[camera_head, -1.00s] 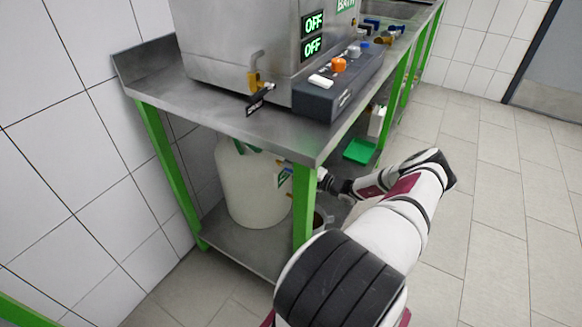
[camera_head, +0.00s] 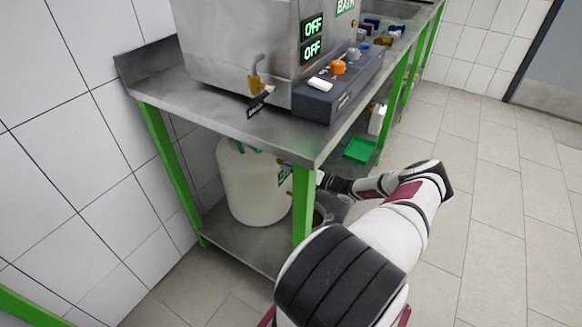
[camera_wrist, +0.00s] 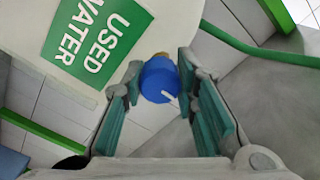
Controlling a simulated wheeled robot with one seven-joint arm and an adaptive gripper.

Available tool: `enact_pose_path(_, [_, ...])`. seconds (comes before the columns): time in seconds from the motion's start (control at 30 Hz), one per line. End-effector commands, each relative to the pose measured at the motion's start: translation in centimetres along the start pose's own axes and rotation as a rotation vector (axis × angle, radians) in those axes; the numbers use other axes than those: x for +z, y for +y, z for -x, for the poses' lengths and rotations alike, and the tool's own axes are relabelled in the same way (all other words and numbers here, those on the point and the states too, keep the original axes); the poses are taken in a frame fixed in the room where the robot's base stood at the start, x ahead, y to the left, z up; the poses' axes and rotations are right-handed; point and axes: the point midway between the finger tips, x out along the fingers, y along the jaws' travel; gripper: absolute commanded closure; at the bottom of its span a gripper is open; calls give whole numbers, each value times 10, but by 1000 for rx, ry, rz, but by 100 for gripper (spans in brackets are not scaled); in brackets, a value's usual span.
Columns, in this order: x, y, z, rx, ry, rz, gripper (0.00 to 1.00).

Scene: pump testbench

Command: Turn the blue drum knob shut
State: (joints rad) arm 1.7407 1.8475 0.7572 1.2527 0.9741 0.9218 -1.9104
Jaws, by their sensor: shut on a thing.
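The white drum (camera_head: 248,190) stands on the lower shelf under the steel bench, with a green "USED WATER" label (camera_wrist: 88,42) on its side in the wrist view. The blue drum knob (camera_wrist: 159,82) has a white pointer mark, which slants toward the lower right of the wrist view, and a brass-coloured fitting behind it. My gripper (camera_wrist: 160,72) has its teal-padded fingers on both sides of the knob and is shut on it. In the head view the bench's front leg hides the knob and my fingertips.
The green front leg (camera_head: 303,205) of the bench stands close beside my wrist. A grey bucket (camera_head: 320,215) sits on the lower shelf below my arm. A green tray (camera_head: 360,149) lies farther back. A steel bath unit (camera_head: 235,50) with two OFF displays stands on top. The floor at right is clear.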

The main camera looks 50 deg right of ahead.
Motion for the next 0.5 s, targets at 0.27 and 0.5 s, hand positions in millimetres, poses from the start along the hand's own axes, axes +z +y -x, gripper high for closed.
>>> enact_pose_path(0.27, [3,0,-2,-2,-5,5,100])
enact_pose_path(0.5, [3,0,-1,-1,-4,5,52])
